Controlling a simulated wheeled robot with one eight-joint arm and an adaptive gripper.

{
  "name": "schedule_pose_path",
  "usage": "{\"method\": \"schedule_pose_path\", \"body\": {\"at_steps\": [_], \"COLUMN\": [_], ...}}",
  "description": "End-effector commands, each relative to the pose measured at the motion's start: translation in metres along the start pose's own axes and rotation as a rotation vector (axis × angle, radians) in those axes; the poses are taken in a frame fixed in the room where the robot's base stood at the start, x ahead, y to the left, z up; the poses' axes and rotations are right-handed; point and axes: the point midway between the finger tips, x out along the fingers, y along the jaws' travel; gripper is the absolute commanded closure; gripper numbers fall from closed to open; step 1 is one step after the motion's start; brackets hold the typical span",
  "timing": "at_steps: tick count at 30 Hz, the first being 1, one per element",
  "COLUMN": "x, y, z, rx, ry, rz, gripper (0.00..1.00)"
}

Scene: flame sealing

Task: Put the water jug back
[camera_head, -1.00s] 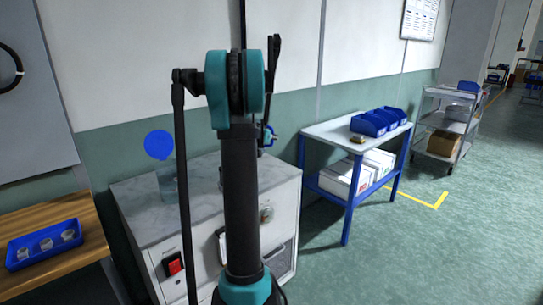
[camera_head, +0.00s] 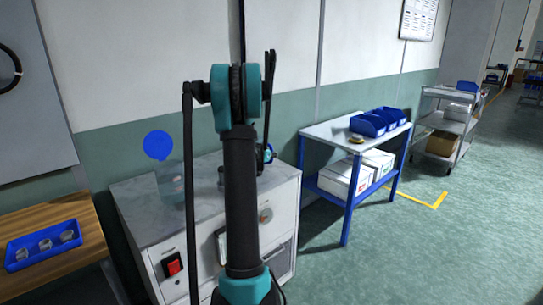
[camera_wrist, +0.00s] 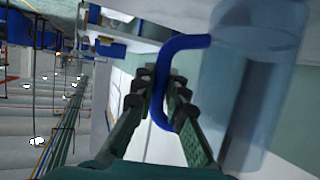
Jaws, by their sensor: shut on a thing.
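The water jug (camera_wrist: 250,85) is a pale blue, see-through cylinder with a curved blue handle (camera_wrist: 194,42). It fills the right side of the wrist view and is partly cut off by the frame. My gripper (camera_wrist: 160,90) is shut on the handle, one finger on each side, with the jug body beside the right finger. In the head view my dark arm hides most of the gripper. A see-through vessel (camera_head: 172,190) shows left of my arm, over the cabinet's grey top (camera_head: 150,215); I cannot tell whether it is the held jug.
The white cabinet has a red switch (camera_head: 173,264). A blue disc (camera_head: 158,145) shows above its top. A wooden table (camera_head: 60,270) with a blue tray (camera_head: 18,256) is at left.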

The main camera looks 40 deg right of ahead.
Motion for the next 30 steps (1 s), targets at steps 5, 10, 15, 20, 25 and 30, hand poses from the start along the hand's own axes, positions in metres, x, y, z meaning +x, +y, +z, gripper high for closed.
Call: {"method": "schedule_pose_path", "body": {"at_steps": [5, 10, 15, 20, 25, 30], "x": [0.001, 0.001, 0.001, -0.006, -0.032, -0.068], "y": [0.0, 0.0, 0.0, 0.0, -0.001, -0.001], "z": [0.002, 0.002, 0.002, -0.001, -0.001, 0.0], "rx": [0.0, 0.0, 0.0, -0.001, -0.001, -0.001], "ry": [0.0, 0.0, 0.0, 0.0, 0.0, 0.0], "rz": [0.0, 0.0, 0.0, -0.001, -0.003, -0.003], "gripper": [0.78, 0.67, 0.67, 0.67, 0.67, 0.67]}}
